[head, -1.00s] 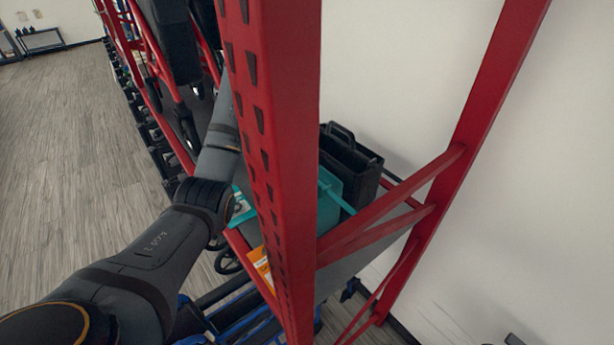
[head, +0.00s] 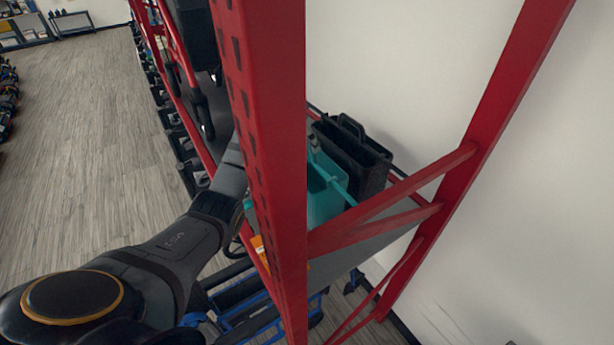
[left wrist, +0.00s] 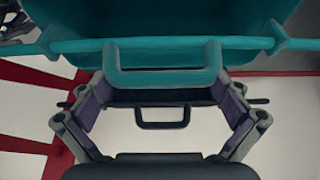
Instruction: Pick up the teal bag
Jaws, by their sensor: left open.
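The teal bag (head: 324,192) stands on a grey shelf inside the red rack in the head view, partly hidden by the red upright. In the left wrist view the teal bag (left wrist: 185,20) fills the top, with a rod along its rim and a teal handle (left wrist: 163,76) sticking out toward the fingers. My left gripper (left wrist: 161,92) is open, with one finger on each side of that handle. I cannot tell whether the fingers touch it. In the head view my left gripper is hidden behind the red upright. My right gripper is not in view.
A black bag (head: 352,160) stands right behind the teal bag; its handle (left wrist: 162,117) shows between my fingers. The red upright (head: 277,170) and braces (head: 385,205) stand close to my left arm. An orange item (head: 259,248) lies at the shelf edge. Open floor (head: 85,150) lies left.

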